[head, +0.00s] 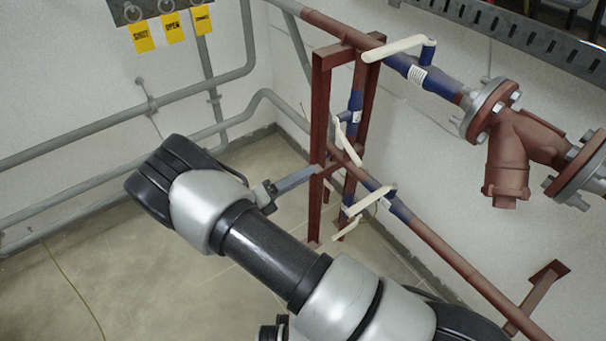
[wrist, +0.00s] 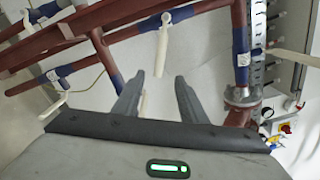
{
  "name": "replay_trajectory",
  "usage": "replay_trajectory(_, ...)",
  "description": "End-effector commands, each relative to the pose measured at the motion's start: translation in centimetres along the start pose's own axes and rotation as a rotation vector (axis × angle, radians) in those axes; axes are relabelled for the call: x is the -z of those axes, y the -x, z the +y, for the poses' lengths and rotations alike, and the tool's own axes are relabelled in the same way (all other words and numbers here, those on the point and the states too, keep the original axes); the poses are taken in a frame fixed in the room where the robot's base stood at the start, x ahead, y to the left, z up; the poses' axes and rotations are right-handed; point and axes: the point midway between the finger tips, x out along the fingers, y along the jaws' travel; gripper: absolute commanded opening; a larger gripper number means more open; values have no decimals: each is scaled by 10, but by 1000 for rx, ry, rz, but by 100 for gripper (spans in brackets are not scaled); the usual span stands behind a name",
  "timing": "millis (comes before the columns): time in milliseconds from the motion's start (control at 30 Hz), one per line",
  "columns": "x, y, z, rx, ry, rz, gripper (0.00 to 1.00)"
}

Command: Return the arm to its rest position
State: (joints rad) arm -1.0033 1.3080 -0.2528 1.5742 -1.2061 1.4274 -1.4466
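My gripper (head: 304,175) is at the end of my outstretched arm, beside the red pipe frame (head: 319,130) in the head view. In the wrist view my gripper (wrist: 159,78) has its two grey fingers apart, with nothing held between them. A white valve handle (wrist: 163,45) hangs beyond the fingertips, in line with the gap; I cannot tell how far off it is. In the head view, the fingers are seen edge-on and their end overlaps the frame; I cannot tell whether they touch it.
Blue valves with white handles sit on the red pipes: an upper one (head: 398,47), a middle one (head: 348,140) and a lower one (head: 368,200). A flanged red strainer (head: 510,160) is at right. Grey pipes (head: 100,125) run along the left wall.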

Motion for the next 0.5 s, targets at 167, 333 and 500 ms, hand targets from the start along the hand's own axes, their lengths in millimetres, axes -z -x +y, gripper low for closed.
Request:
replay_trajectory(167,0,0,0,0,0,0,38)
replay_trajectory(333,-1,-7,-11,-8,-48,47,38)
replay_trajectory(500,6,-34,-63,-38,-310,296,38)
